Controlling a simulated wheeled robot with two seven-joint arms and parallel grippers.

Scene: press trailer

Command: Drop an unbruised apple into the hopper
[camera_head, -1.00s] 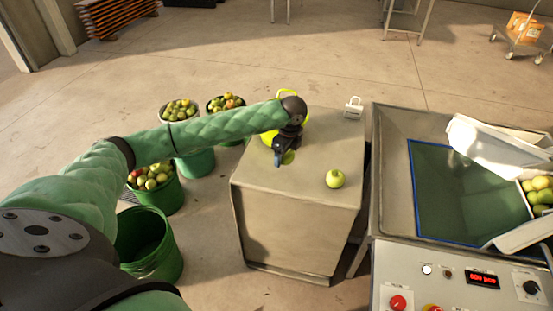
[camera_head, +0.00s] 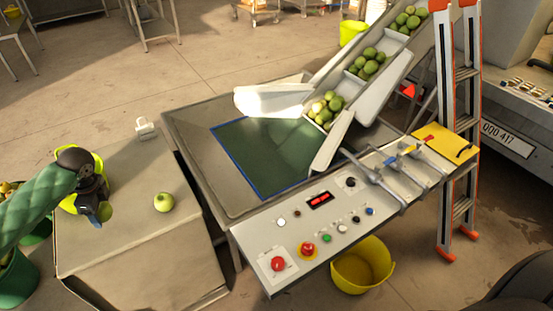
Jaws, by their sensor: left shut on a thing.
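My left gripper (camera_head: 103,210) is low over the left part of the crate-like stand (camera_head: 140,262). It is shut on a green apple (camera_head: 106,211), only partly visible behind the dark fingers, so bruising cannot be judged. Another yellow-green apple (camera_head: 164,202) sits on the stand to the right, apart from the gripper; I see no clear bruise on it. The wide steel basin (camera_head: 190,130) with a blue-edged dark green floor (camera_head: 265,155), apparently the hopper, stands right of the stand. My right gripper is not in view.
A white padlock-like object (camera_head: 145,127) is at the stand's back edge. A yellow round item (camera_head: 70,203) is behind my gripper. A control panel (camera_head: 300,228) fronts the basin. An apple-filled chute (camera_head: 365,65), ladder (camera_head: 460,130) and yellow bucket (camera_head: 362,265) are right.

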